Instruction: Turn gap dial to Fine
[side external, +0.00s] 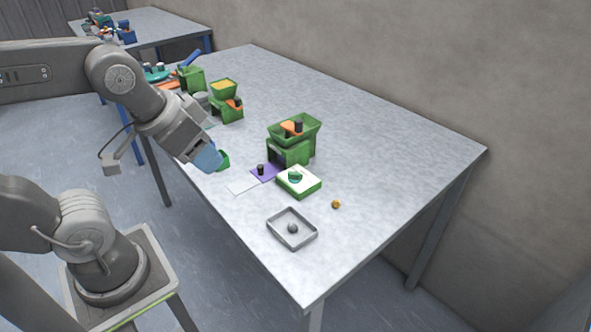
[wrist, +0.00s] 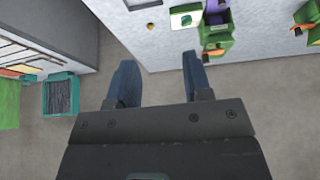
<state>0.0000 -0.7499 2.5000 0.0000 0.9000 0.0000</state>
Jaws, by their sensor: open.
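A green box (side external: 313,192) with a white top carries a small round green dial (side external: 295,176); the box also shows in the wrist view (wrist: 176,20). I cannot read any marks on it. Behind it stands a green hopper machine (side external: 288,151) with an orange piece and black knob (side external: 298,126) on top; it also shows in the wrist view (wrist: 216,35). Which of these is the gap dial I cannot tell. My gripper (side external: 208,157) is over the table's near-left edge, left of both and apart from them. In the wrist view its blue fingers (wrist: 159,58) are spread and empty.
A purple pad (side external: 264,172) with a black piece lies beside the dial box. More green machines (side external: 226,109) stand at the far left. The table's right side is clear.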

